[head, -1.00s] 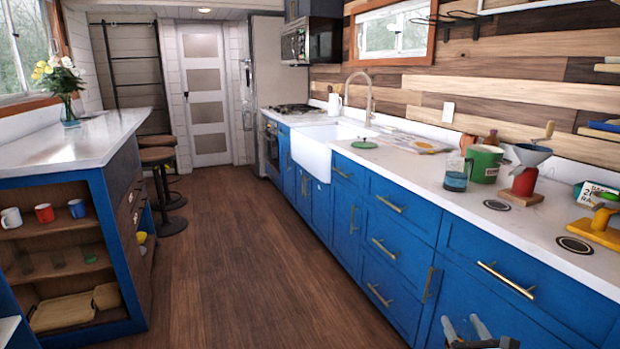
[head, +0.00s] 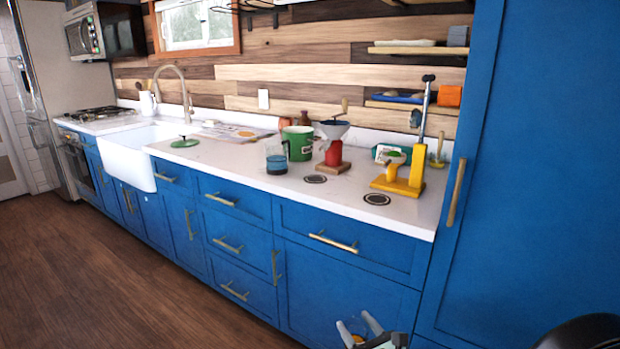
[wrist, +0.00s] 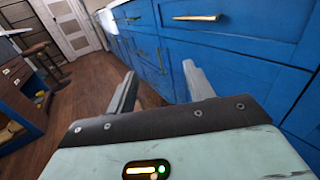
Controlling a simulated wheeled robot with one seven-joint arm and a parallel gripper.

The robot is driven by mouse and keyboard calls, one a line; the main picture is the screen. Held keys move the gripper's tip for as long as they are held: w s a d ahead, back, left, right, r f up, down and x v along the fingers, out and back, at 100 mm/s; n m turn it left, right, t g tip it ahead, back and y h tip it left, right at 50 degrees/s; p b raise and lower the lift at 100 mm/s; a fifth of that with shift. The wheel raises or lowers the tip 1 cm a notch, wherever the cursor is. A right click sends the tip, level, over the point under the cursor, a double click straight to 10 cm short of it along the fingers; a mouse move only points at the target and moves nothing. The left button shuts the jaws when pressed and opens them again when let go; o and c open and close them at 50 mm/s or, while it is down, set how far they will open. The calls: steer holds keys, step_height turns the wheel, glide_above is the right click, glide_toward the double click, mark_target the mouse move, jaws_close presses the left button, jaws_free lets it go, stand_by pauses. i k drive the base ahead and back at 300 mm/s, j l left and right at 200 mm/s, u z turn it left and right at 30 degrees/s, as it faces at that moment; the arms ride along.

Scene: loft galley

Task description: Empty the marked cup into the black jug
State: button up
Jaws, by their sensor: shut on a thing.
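My gripper (head: 359,322) is low in front of the blue cabinets. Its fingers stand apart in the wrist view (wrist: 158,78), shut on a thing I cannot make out. On the counter stands a clear cup (head: 277,161) with blue-grey contents. Behind it is a green container (head: 299,140) with a pale label. I cannot tell which is the marked cup. Both are well above and left of my gripper in the head view. I see no black jug in either view now.
A red-based grinder with a funnel (head: 333,152) and a yellow press (head: 405,180) stand on the white counter (head: 240,174). Dark round discs (head: 376,199) lie at its front. A tall blue cabinet (head: 530,170) closes the right side. The wooden floor (head: 110,285) at left is clear.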

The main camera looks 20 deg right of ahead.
mark_target(277, 152)
steer(key=i+j+z, duration=0.15)
steer(key=z, duration=0.3)
steer(key=j+z, duration=0.3)
steer(key=z, duration=0.2)
steer(key=i+j+z, duration=0.1)
steer(key=j+z, duration=0.2)
steer(key=z, duration=0.15)
